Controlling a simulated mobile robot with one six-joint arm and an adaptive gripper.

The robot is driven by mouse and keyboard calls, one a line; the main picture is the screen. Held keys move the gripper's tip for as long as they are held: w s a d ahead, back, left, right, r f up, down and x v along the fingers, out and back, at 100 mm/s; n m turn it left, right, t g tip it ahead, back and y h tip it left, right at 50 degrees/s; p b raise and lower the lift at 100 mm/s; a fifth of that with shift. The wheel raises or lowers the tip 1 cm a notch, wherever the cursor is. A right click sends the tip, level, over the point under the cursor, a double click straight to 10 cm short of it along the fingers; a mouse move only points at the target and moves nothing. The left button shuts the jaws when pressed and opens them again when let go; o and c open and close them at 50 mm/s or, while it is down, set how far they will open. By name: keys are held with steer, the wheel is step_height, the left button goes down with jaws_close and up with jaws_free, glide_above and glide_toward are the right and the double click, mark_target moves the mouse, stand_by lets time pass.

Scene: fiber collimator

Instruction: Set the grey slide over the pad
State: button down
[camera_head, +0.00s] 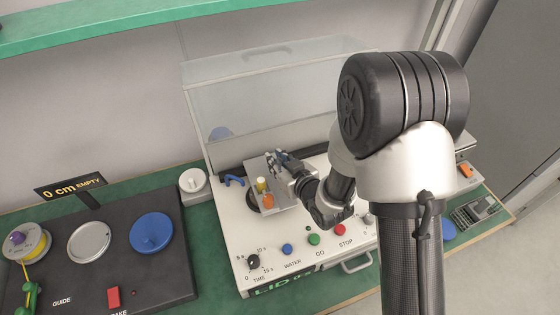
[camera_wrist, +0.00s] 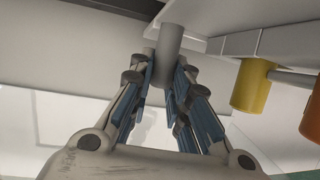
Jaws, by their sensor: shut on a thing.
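My gripper (camera_head: 281,160) is over the white machine. In the wrist view its blue-lined fingers (camera_wrist: 168,75) are closed around a grey round post (camera_wrist: 168,45). The post meets the pale edge of the grey slide (camera_wrist: 285,42) at the top. The slide also shows in the head view as a light grey plate (camera_head: 283,203) beside the gripper. A yellow cylinder (camera_head: 261,185) and an orange cylinder (camera_head: 267,201) are at the slide. A dark round piece (camera_head: 252,201), perhaps the pad, is partly hidden beside the plate; whether they touch cannot be told.
The white machine (camera_head: 240,270) has a knob and coloured buttons on its front, and its clear lid (camera_head: 290,95) stands open behind. A dark panel (camera_head: 130,285) with discs is at left. A green shelf (camera_head: 110,22) hangs above.

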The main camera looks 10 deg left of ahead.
steer(key=shift+s+a, duration=0.15)
steer(key=shift+a, duration=0.05)
steer(key=c, duration=1.5)
jaws_free()
steer(key=v, duration=0.7)
steer(key=shift+s+d+r, duration=0.1)
steer(key=shift+s+d, duration=0.05)
steer(key=shift+s, duration=0.05)
